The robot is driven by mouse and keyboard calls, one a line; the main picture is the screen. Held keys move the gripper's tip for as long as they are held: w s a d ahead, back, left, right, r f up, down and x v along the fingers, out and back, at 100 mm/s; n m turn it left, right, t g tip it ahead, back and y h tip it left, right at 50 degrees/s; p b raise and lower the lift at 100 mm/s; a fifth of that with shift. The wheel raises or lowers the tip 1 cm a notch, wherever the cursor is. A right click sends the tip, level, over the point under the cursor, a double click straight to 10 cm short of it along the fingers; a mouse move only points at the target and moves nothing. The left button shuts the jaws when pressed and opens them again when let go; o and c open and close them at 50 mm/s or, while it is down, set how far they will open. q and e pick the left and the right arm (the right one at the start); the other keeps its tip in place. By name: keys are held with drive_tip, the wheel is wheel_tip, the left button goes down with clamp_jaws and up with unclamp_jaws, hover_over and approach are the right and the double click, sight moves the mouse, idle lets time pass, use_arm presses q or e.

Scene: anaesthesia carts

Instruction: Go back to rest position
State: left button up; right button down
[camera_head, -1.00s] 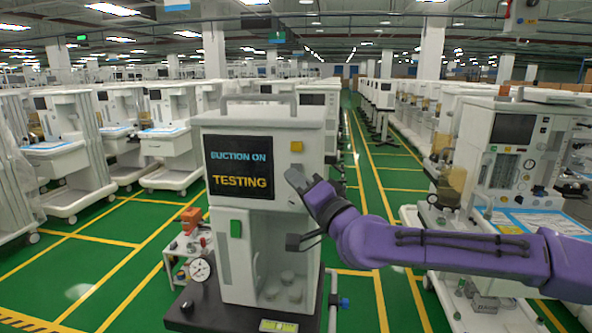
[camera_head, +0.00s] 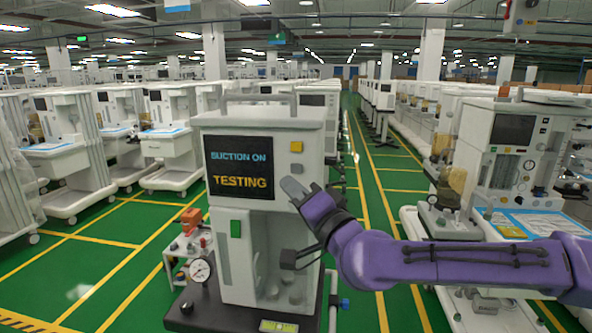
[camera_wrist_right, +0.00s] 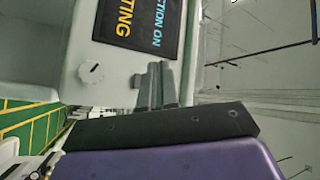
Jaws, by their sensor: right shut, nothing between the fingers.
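My right gripper (camera_head: 290,188) is shut and empty. In the head view its purple arm comes in from the right, and the fingertips are in front of the cart's front panel, just right of the screen. The right wrist view shows its closed grey fingers (camera_wrist_right: 157,85) near the cart. The white anaesthesia cart (camera_head: 312,140) stands in the centre. Its dark screen (camera_head: 238,166) reads "SUCTION ON" and "TESTING"; the screen also shows in the wrist view (camera_wrist_right: 140,25). A green button (camera_head: 235,229) and a yellow one (camera_head: 296,146) are on the cart. My left gripper is not in view.
A round gauge (camera_head: 201,270) and a small table with an orange item (camera_head: 191,217) stand left of the cart. Another cart (camera_head: 507,160) stands at right, near my arm. Rows of carts line green aisles, with open floor (camera_head: 110,265) at left.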

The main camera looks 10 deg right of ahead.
drive_tip(key=s+d+f+m+g+h+b, duration=0.1)
drive_tip(key=s+f+m+g+h, duration=0.2)
drive_tip(key=f, duration=1.6)
drive_tip(key=s+d+f+m+g+h, duration=0.1)
drive_tip(key=s+f+g+h, duration=0.3)
drive_tip(key=f, duration=1.5)
drive_tip(key=s+d+f+n+g+h+b, duration=0.1)
drive_tip(key=s+d+f+g, duration=0.2)
drive_tip(key=s+d+f, duration=0.2)
drive_tip(key=s+d+f+n+g+h, duration=0.1)
drive_tip(key=s+d+f, duration=0.4)
drive_tip(key=s+f, duration=0.5)
drive_tip(key=s+d+f+n+g+h+b, duration=0.1)
drive_tip(key=s+d+f+g, duration=0.3)
drive_tip(key=s, duration=0.9)
wheel_tip(320, 180, down, 4)
drive_tip(key=shift+s+d+r+n+g+h+b, duration=0.15)
drive_tip(key=shift+s+d+n+g+h+b, duration=0.2)
drive_tip(key=shift+d+n+h, duration=0.5)
drive_tip(key=shift+d+y, duration=0.15)
drive_tip(key=shift+y, duration=0.1)
